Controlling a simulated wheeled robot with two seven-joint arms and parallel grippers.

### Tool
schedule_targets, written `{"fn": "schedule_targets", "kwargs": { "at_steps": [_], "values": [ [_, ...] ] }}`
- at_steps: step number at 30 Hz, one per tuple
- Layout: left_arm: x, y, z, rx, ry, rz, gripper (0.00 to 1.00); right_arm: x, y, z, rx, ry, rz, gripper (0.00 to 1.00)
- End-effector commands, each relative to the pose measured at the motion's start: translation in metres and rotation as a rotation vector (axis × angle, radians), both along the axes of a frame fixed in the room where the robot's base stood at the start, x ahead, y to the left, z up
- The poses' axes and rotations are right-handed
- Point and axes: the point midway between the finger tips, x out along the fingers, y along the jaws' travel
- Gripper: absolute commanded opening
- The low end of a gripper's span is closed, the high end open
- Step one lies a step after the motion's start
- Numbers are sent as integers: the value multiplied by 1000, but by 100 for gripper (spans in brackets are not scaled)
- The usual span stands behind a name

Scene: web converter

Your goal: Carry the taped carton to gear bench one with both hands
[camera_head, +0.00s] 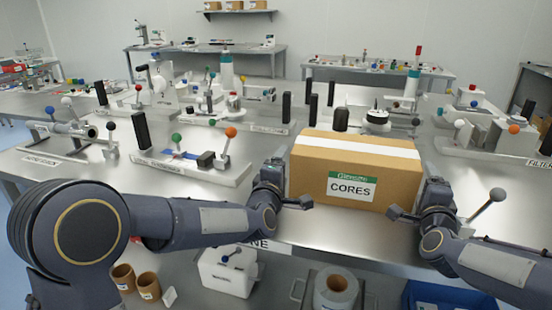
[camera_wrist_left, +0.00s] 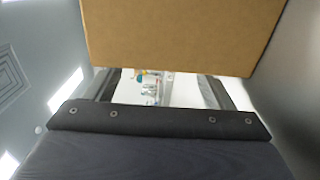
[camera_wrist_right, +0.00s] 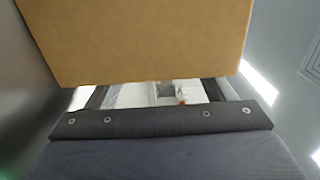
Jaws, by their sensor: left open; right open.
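The taped carton (camera_head: 394,184) is a brown box with white tape along its top and a CORES label on its front. It stands upright on a metal bench (camera_head: 330,236) near the front edge. My left gripper (camera_head: 290,204) is at the carton's left side and my right gripper (camera_head: 412,214) is at its right side near the front corner. Both are open. The carton's side fills the top of the left wrist view (camera_wrist_left: 180,35) and the right wrist view (camera_wrist_right: 140,40). I cannot tell whether either gripper touches it. The far fingers are partly hidden.
A fixture with a green and an orange knob (camera_head: 190,168) stands left of the carton. Paper cores (camera_head: 148,285), a white bin (camera_head: 228,272) and a roll (camera_head: 334,292) sit below the bench. Other benches (camera_head: 380,70) stand behind.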

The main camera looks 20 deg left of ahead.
Motion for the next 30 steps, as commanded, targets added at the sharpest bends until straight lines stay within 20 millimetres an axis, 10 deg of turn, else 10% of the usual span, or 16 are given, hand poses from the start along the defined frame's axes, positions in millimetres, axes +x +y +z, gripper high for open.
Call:
{"fn": "schedule_targets", "kwargs": {
  "at_steps": [15, 30],
  "values": [
    [-97, -1, 0, 0, 0, -3, 76, 0, 0, 0, 0, 0, -1, 76],
    [-106, -1, 0, 1, 0, -2, 76, -65, 0, 1, 0, -2, 1, 76]
  ]
}}
